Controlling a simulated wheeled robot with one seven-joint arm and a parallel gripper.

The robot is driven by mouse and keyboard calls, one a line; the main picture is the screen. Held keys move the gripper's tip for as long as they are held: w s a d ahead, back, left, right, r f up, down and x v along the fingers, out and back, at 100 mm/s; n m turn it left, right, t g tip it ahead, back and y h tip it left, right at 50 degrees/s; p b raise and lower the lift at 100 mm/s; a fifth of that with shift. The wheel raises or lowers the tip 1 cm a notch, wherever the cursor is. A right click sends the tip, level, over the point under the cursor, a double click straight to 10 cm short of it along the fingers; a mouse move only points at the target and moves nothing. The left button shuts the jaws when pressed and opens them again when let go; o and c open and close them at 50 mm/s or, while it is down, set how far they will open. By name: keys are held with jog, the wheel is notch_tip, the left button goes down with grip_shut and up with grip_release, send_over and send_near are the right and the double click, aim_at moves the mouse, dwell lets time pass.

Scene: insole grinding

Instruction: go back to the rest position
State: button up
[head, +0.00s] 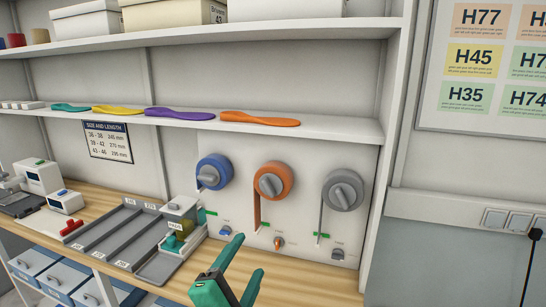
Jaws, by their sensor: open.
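My gripper (243,270) shows at the bottom middle of the head view, with green fingers spread apart and nothing between them. It is in front of the wooden worktop (290,280), below the wall panel with the dials. The rest of my arm is out of the frame.
A shelf (340,128) holds teal, yellow, purple and orange insoles (260,118). Below it are blue (213,172), orange (272,181) and grey (343,190) round units. Blue drawers (60,275) sit below.

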jog(key=s+f+m+g+y, duration=0.15)
jog(key=s+f+m, duration=0.35)
jog(key=f, duration=0.8)
jog(key=s+f+m+t+y, duration=0.1)
jog(key=s+f+m+y, duration=0.2)
jog(key=s+f, duration=0.7)
jog(key=s+d+f+m, duration=0.2)
jog(key=s+f+m, duration=0.1)
jog(key=s, duration=0.4)
jog(key=s+d+f+m, duration=0.2)
jog(key=s+m, duration=0.3)
jog(key=s, duration=0.3)
jog(key=s+d+f+m+g, duration=0.1)
jog(key=s+d+f+m, duration=0.1)
jog(key=s, duration=0.6)
notch_tip(320, 180, down, 3)
jog(key=shift+r+m, duration=0.15)
jog(key=shift+m, duration=0.75)
